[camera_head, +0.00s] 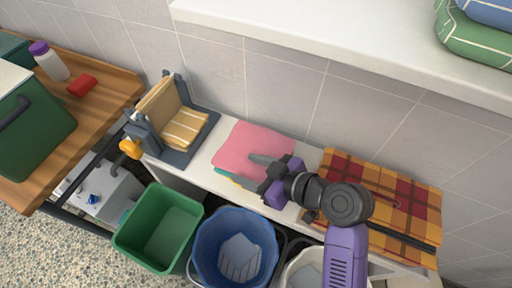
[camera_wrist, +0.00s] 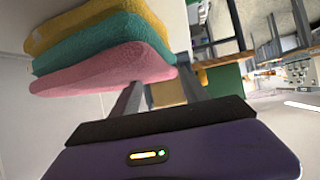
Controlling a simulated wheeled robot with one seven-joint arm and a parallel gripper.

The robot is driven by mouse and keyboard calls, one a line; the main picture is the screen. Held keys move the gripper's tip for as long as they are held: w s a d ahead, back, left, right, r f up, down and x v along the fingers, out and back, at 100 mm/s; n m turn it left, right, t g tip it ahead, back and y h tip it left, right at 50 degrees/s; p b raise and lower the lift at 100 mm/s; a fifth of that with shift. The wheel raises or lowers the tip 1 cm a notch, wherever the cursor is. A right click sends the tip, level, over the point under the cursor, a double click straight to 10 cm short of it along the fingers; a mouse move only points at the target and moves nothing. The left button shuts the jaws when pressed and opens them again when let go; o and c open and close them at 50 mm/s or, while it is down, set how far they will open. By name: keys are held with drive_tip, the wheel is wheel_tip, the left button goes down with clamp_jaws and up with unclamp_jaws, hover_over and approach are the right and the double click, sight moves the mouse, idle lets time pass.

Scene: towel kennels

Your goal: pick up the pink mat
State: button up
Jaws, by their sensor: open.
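The pink mat (camera_head: 248,146) lies on top of a small stack on the white ledge in the head view. A teal mat (camera_head: 229,177) shows under its front edge. In the wrist view the picture is turned, with the pink mat (camera_wrist: 105,72), teal mat (camera_wrist: 105,46) and a yellow mat (camera_wrist: 85,24) stacked at upper left. My gripper (camera_head: 255,167) is open at the front right corner of the stack, with one finger seen over the pink mat. In the wrist view my gripper (camera_wrist: 160,83) has its fingers spread near the pink mat's end; I cannot tell whether they touch it.
A grey rack (camera_head: 200,137) with yellow striped cloths stands left of the stack. A plaid blanket (camera_head: 415,205) lies right, partly behind my arm. A green bin (camera_head: 150,245) and blue bucket (camera_head: 210,265) stand below the ledge. A white shelf (camera_head: 340,35) overhangs at the back.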

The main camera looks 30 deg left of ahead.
drive_tip(key=shift+x, duration=0.75)
drive_tip(key=shift+c, duration=0.4)
clamp_jaws()
